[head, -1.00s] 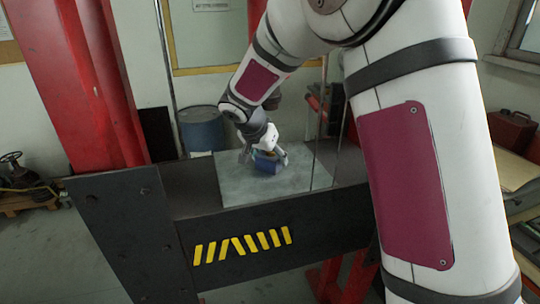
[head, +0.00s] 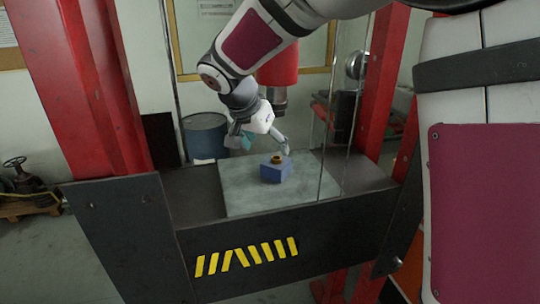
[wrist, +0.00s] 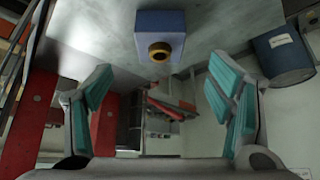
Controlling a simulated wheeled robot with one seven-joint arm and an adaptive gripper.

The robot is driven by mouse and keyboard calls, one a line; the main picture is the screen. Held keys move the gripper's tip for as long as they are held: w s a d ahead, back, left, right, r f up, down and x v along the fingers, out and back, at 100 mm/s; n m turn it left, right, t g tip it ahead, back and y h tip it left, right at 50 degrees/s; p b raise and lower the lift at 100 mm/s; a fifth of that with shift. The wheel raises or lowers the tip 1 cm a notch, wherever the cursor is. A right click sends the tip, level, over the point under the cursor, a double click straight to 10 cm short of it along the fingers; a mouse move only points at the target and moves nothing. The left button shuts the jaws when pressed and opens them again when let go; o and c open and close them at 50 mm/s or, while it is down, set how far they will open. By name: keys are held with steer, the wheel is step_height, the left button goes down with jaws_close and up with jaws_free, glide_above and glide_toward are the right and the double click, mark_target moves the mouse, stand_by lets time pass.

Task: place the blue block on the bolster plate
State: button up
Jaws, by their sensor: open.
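The blue block (head: 276,172), with a brass ring (head: 277,159) on top, sits on the pale grey bolster plate (head: 240,192) of the press. It also shows at the top of the wrist view (wrist: 160,28), ahead of the fingers and apart from them. My gripper (head: 262,142) is open and empty, above and behind the block. In the wrist view my gripper's two teal-padded fingers (wrist: 160,100) are spread wide with nothing between them.
Red press columns (head: 385,80) stand on both sides, with a thin clear panel edge (head: 322,130) near the right. The red ram (head: 280,70) hangs above the plate. A blue drum (head: 205,135) stands behind. The plate around the block is clear.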

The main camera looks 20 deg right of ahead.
steer(key=s+d+r+n+y, duration=0.1)
steer(key=s+d+r+n, duration=0.15)
steer(key=s, duration=0.45)
steer(key=s+d+r+n+y, duration=0.1)
steer(key=s+r, duration=0.2)
steer(key=s, duration=0.5)
steer(key=s+f+n+y, duration=0.1)
steer(key=s+n, duration=0.1)
steer(key=s, duration=0.5)
steer(key=s+f+n+t+y, duration=0.1)
steer(key=s+n, duration=0.2)
steer(key=s, duration=0.5)
steer(key=shift+f+y, duration=0.15)
steer(key=shift+y, duration=0.15)
steer(key=shift+d+n, duration=0.1)
steer(key=shift+n, duration=0.15)
